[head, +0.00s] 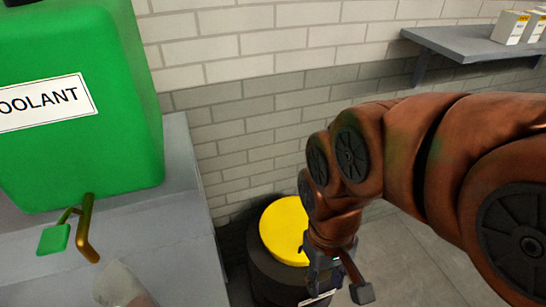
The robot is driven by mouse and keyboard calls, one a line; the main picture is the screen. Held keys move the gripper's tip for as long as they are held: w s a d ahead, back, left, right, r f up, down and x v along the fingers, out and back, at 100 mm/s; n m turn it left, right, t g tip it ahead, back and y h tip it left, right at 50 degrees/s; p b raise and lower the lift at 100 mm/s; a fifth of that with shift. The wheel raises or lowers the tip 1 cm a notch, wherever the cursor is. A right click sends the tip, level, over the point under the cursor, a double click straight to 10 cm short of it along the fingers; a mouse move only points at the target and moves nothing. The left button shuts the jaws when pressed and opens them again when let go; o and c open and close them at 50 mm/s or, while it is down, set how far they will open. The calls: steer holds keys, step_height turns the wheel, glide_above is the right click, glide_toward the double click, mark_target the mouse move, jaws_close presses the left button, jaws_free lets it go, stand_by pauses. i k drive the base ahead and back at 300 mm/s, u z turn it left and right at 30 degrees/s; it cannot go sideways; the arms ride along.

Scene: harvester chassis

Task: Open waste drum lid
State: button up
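The waste drum (262,275) is a dark round drum on the floor against the brick wall, at the bottom middle of the head view. Its yellow lid (283,228) lies flat on top, and my arm covers its right edge. My gripper (338,292) points down at the drum's front right side. Its fingers are spread apart, with one dark fingertip out to the right. I see nothing between them. I cannot tell whether the left finger touches the drum. The drum's lower part is out of frame, and a pale label shows partly below the gripper.
A grey bench (180,245) stands left of the drum, with a green coolant tank (75,150), its brass spout (87,235) and a clear vessel (118,284). A grey wall shelf (465,45) holds small boxes (510,27). Floor (420,265) right of the drum is clear.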

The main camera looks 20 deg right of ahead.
mark_target(282, 224)
steer(key=z, duration=1.45)
steer(key=k, duration=0.9)
steer(key=u, duration=1.7)
steer(key=i, duration=0.5)
steer(key=z, duration=0.05)
